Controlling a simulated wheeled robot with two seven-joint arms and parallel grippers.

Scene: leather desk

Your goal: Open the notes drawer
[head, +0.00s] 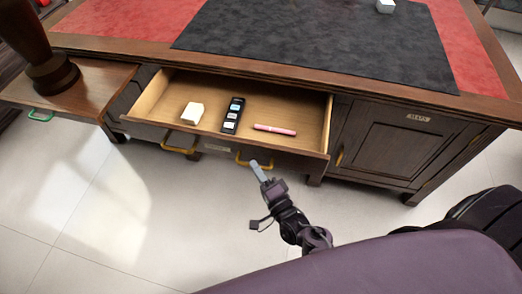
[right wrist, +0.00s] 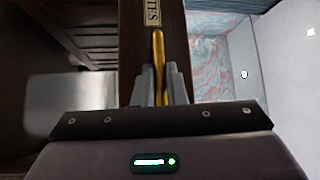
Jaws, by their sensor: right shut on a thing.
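The notes drawer (head: 300,147) is pulled out from the front of the dark wooden desk, and its inside shows. It has two yellow handles, a left one (head: 180,150) and a right one (head: 239,160), with a small label (head: 215,148) between them. My right gripper (head: 257,167) is shut on the right yellow handle. In the right wrist view the yellow handle (right wrist: 158,50) runs between the fingers, and the label (right wrist: 153,12) shows partly, ending in "TES". My left gripper is not in view.
In the drawer lie a white block (head: 192,112), a black device (head: 233,115) and a pink pen (head: 275,130). At left a board (head: 100,85) with a green handle (head: 40,116) bears a dark wooden object (head: 50,70). A closed cabinet door (head: 400,145) is at right.

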